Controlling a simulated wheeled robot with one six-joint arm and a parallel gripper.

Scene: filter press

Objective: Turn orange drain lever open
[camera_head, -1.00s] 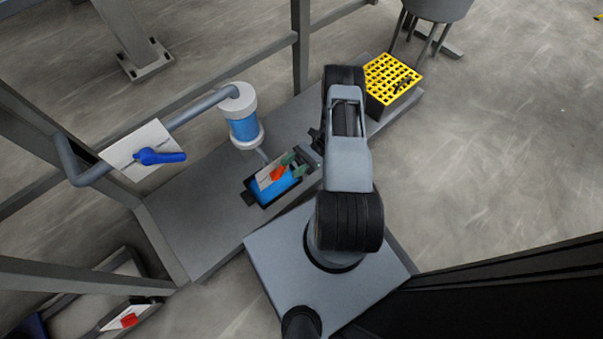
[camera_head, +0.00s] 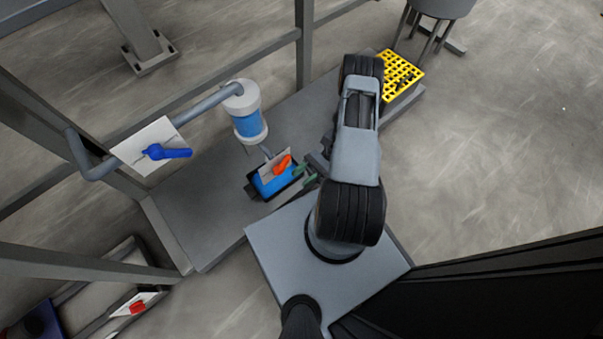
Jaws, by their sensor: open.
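The orange drain lever (camera_head: 282,164) sits on a pale plate (camera_head: 267,168) above a blue tray (camera_head: 262,188), below the blue and white filter housing (camera_head: 248,122). The lever slants up to the right. The fingers look apart from the lever. My forearm hides part of the gripper's wrist.
A blue lever (camera_head: 168,152) on a white plate is at left on the grey pipe (camera_head: 196,110). A red lever (camera_head: 137,307) is at lower left. A yellow perforated crate (camera_head: 402,74) stands at upper right. Grey frame posts (camera_head: 304,45) stand behind the bench (camera_head: 195,215).

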